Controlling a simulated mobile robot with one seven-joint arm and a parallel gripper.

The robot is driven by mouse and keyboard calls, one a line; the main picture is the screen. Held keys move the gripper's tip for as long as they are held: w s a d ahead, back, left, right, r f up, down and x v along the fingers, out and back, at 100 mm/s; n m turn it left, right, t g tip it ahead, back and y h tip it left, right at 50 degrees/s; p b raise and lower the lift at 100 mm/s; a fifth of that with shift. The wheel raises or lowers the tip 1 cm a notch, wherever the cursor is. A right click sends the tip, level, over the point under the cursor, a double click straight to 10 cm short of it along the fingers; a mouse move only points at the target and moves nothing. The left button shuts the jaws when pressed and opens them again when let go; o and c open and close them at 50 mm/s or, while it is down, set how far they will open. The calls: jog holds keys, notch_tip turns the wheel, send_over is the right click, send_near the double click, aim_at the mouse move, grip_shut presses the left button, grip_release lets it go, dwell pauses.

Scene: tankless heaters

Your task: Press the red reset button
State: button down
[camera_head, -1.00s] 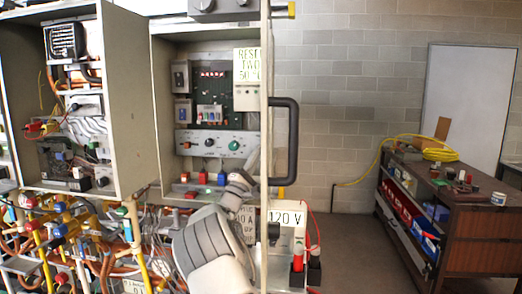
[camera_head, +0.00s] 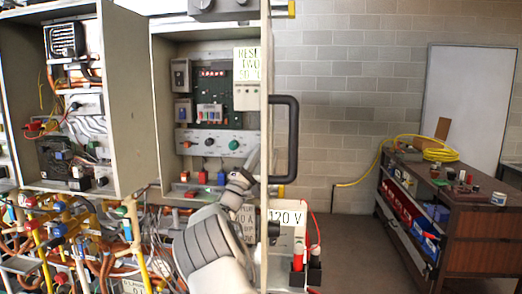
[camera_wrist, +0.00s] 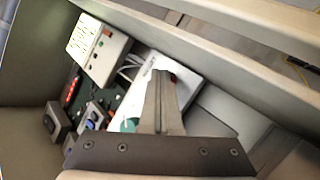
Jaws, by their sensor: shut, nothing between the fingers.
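In the head view an open cabinet holds a grey control panel (camera_head: 215,143) with a red knob or button (camera_head: 209,142) and a green one (camera_head: 234,145). A white label with dark writing that seems to start with "RESET" (camera_head: 247,64) is above it at the right. My gripper (camera_head: 252,160) is inside the cabinet, low at the right and close to the panel's right end. In the wrist view my gripper (camera_wrist: 160,76) is shut and empty, its fingers over a pale panel (camera_wrist: 178,82). A small red spot (camera_wrist: 172,77) shows beside the fingertips; I cannot tell contact.
The cabinet's right edge with a black handle (camera_head: 285,142) stands close to my arm. Cables crowd the lower left. A workbench (camera_head: 455,215) stands at the right.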

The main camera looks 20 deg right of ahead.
jog(key=shift+s+a+b, duration=0.35)
jog(key=shift+s+b, duration=0.1)
jog(key=shift+s, duration=0.05)
jog(key=shift+s, duration=0.1)
jog(key=s+a+b, duration=0.1)
jog(key=s, duration=0.1)
jog(key=s+a+b, duration=0.1)
jog(key=s+b, duration=0.1)
jog(key=shift+a, duration=0.4)
jog(key=shift+a, duration=0.15)
dwell(0.5)
